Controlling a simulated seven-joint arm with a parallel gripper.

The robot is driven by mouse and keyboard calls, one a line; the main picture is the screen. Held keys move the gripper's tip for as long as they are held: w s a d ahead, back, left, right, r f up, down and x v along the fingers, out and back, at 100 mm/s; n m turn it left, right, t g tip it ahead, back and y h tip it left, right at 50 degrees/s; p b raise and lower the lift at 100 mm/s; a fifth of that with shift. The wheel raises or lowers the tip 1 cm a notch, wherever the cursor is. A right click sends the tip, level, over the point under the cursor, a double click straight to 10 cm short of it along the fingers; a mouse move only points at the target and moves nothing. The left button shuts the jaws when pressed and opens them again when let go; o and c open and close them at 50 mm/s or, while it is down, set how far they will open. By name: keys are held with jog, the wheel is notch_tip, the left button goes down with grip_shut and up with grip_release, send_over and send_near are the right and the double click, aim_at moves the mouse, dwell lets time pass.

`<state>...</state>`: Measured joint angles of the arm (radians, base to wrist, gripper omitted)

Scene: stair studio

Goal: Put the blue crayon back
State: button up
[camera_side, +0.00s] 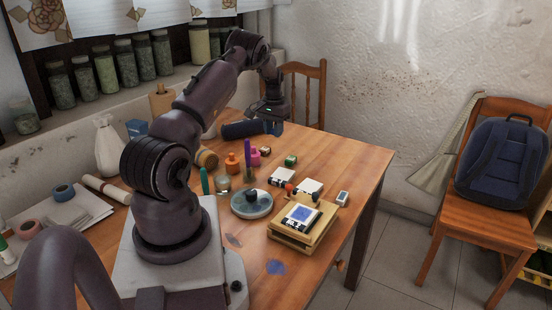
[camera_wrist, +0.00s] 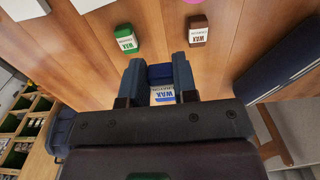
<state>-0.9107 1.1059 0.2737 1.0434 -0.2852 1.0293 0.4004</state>
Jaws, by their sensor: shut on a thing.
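The blue crayon (camera_wrist: 162,97) is a blocky wax crayon with a white and blue label. In the wrist view it sits between the two fingers of my gripper (camera_wrist: 159,74), which is shut on it. In the side view my gripper (camera_side: 272,112) is over the far part of the table, with the blue crayon (camera_side: 276,128) just below it. I cannot tell whether the crayon touches the table. A green crayon (camera_wrist: 126,39) and a brown crayon (camera_wrist: 198,31) stand apart from it on the wood. They also show in the side view, green (camera_side: 291,160) and brown (camera_side: 265,150).
A dark blue roll (camera_side: 243,130) lies close to my gripper. Nearer are a wooden box (camera_side: 285,236) with a blue-faced item on top, pale blocks (camera_side: 309,186), a round dish (camera_side: 251,208) and small bottles (camera_side: 232,163). The table's right side is mostly clear.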

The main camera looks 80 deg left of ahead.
aim_at(273, 161)
notch_tip(273, 161, down, 10)
jog(key=shift+r, duration=0.25)
dwell(0.3)
jog(key=o, duration=0.9)
jog(key=shift+f, duration=0.15)
